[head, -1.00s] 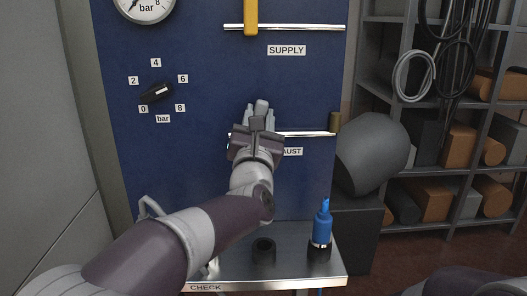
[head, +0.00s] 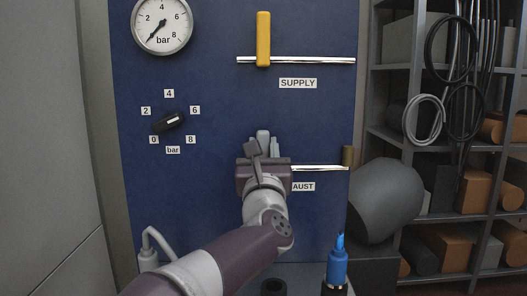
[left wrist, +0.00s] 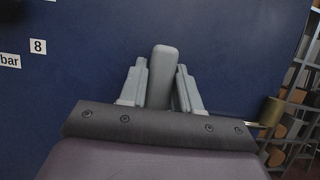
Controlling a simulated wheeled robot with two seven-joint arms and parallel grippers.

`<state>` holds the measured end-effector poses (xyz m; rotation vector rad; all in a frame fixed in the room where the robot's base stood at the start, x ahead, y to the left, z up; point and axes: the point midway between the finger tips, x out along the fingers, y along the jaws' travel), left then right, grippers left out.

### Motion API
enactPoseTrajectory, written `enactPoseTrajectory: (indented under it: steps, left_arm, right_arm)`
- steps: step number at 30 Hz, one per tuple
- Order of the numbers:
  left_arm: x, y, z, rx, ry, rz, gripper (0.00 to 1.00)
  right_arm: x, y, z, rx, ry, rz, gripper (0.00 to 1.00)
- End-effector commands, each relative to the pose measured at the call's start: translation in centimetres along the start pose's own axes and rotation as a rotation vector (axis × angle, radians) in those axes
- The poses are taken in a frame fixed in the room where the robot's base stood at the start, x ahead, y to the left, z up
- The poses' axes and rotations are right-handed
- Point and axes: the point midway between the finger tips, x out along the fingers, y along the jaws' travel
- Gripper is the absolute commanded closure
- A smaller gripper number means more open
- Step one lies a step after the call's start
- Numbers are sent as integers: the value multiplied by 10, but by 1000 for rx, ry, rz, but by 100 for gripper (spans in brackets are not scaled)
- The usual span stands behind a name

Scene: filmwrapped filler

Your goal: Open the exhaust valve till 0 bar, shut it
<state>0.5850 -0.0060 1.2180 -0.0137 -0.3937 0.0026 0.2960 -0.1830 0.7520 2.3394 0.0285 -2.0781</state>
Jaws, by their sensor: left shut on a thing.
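The exhaust valve's grey handle (left wrist: 161,78) stands upright between the fingers of my left gripper (left wrist: 161,88) in the left wrist view. In the head view, my left gripper (head: 264,146) is shut on it in front of the exhaust pipe (head: 322,168). The gripper hides the valve body and part of the EXHAUST label (head: 303,187). The round gauge (head: 162,24) at the top left has its needle pointing to the lower left, at about 0 bar. My right gripper is not in view.
Above, the yellow supply handle (head: 263,39) stands upright across its pipe. A black knob (head: 169,122) with a bar scale is on the left of the blue panel. A blue-topped tool (head: 337,265) stands at lower right. Shelves (head: 460,140) are on the right.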

Motion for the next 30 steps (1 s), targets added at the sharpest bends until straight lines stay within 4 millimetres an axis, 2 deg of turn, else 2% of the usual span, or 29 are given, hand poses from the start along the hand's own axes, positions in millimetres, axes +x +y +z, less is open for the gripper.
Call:
enactPoseTrajectory:
  steps: [2,3,4,13,16,20,27,30]
  left_arm:
    - [0,-1,-4,-3,7,-1,100]
    - [0,-1,-4,-3,7,-1,58]
    - [0,-1,-4,-3,7,-1,48]
    - [-1,0,-2,-2,3,-1,47]
    - [-8,-1,-2,-2,2,-2,47]
    - [-33,0,-4,-4,2,-3,47]
    - [-94,-1,-4,-4,3,-4,47]
    - [-113,-1,-4,-3,4,-3,47]
  right_arm:
    - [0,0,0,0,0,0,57]
    - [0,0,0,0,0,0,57]
    - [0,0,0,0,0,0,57]
    - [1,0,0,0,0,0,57]
    - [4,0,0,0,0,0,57]
    - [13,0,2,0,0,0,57]
    - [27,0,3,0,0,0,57]
    - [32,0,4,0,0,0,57]
